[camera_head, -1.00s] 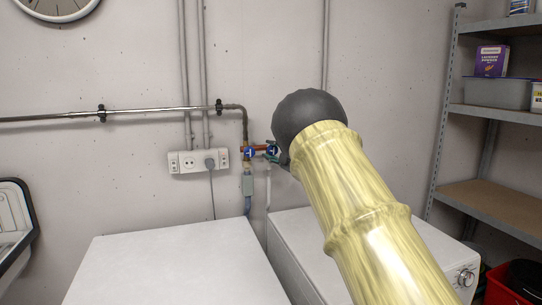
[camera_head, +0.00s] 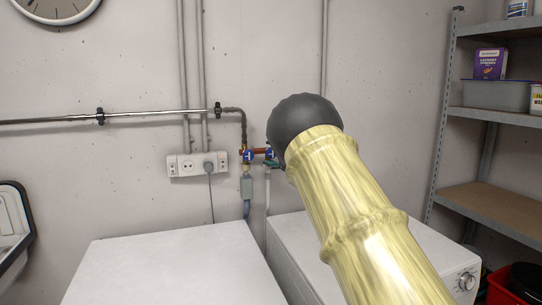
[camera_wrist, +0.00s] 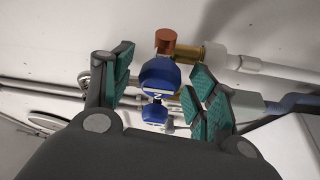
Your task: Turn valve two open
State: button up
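Two blue valve handles are on the copper pipe at the back wall in the head view: a left one (camera_head: 248,156) and a right one (camera_head: 270,154), partly hidden by my gripper and arm. In the wrist view a blue valve handle (camera_wrist: 160,75) with a pale marked label sits between my fingers, in front of a copper pipe end (camera_wrist: 166,41). The label's mark looks like a turned 2. My gripper (camera_wrist: 163,88) is open, with green pads on both sides of the handle. I see gaps beside the handle; contact is not clear.
Two white machines stand below, a left one (camera_head: 170,265) and a right one (camera_head: 300,240). A socket strip (camera_head: 197,165) is left of the valves. A brass fitting (camera_wrist: 210,56) is close to the right finger. Metal shelves (camera_head: 490,195) stand at right.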

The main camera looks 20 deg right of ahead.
jog(key=shift+a, duration=0.25)
jog(key=v, duration=1.2)
jog(key=shift+d, duration=0.1)
